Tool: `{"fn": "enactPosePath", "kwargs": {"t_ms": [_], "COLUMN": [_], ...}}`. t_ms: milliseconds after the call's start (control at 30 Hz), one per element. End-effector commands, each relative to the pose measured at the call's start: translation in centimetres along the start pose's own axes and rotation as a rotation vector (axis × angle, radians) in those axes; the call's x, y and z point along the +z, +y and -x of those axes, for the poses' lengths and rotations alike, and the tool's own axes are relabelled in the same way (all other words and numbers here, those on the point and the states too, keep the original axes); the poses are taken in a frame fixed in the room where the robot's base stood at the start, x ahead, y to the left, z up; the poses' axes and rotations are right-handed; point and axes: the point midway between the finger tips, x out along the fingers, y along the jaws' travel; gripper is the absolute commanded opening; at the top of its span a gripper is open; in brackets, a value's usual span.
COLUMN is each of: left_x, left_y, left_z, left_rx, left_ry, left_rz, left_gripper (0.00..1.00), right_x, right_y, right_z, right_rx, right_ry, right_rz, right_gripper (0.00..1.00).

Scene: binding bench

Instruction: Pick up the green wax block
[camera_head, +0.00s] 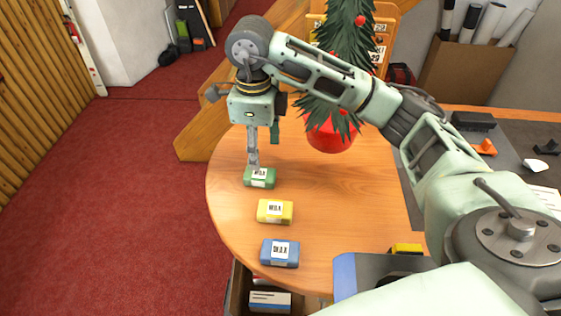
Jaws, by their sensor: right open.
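The green wax block (262,183) with a white label lies on the wooden table near its left edge. My right gripper (264,155) is above it, pointing down with its fingers apart. One long finger reaches down to the upper edge of the block in the picture; I cannot tell whether it touches. The other finger shows higher up, to the right. Nothing is between the fingers. My left gripper is not in view.
A yellow wax block (275,211) and a blue wax block (280,253) lie in a row nearer me. The table (350,205) is clear in the middle.

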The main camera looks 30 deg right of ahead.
Motion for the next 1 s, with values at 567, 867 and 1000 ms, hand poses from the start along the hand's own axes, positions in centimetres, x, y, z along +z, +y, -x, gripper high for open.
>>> {"fn": "enactPosePath", "kwargs": {"t_ms": [567,867,1000], "left_x": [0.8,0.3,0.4], "left_y": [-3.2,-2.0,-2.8], "left_z": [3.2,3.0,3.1], "left_rx": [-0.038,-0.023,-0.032], "left_ry": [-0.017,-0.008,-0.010], "left_rz": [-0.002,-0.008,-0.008], "left_gripper": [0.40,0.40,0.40], "right_x": [0.6,0.7,0.7], "right_y": [0.6,0.5,0.5], "right_z": [-6.9,-7.2,-7.2], "right_rx": [0.003,0.001,0.001], "right_ry": [0.001,-0.001,-0.001], "right_rz": [0.000,0.001,0.001], "right_gripper": [0.58,0.53,0.41]}}
